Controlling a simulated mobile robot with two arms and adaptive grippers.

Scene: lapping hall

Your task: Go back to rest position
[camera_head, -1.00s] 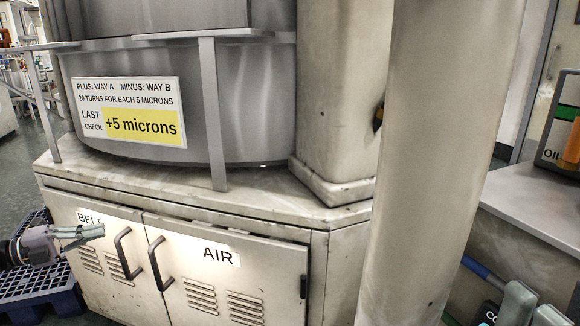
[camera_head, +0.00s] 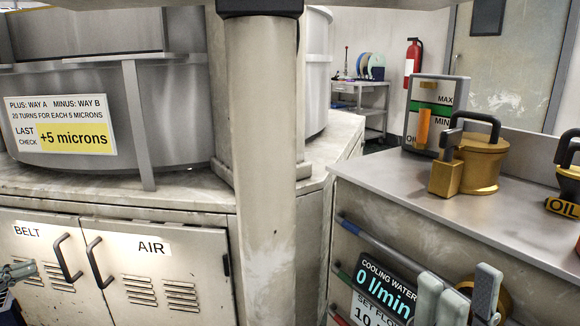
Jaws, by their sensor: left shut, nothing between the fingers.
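My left gripper (camera_head: 18,272) is at the left edge of the view, in front of the BELT door (camera_head: 30,250). Its grey fingers are together with nothing between them, and part of it is cut off by the frame. My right gripper (camera_head: 456,296) is at the bottom right, its grey fingers pointing up and standing apart in front of the cooling water panel (camera_head: 372,290). A round brass part (camera_head: 504,302) shows behind and beside these fingers. I cannot tell whether they touch it.
A grey bench (camera_head: 385,185) at right carries an oil level box (camera_head: 450,92), a brass padlock-like piece (camera_head: 445,178), a brass can (camera_head: 482,165) and an OIL-labelled can (camera_head: 568,180). A thick pillar (camera_head: 262,180) stands mid-view. The AIR door (camera_head: 150,280) is shut.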

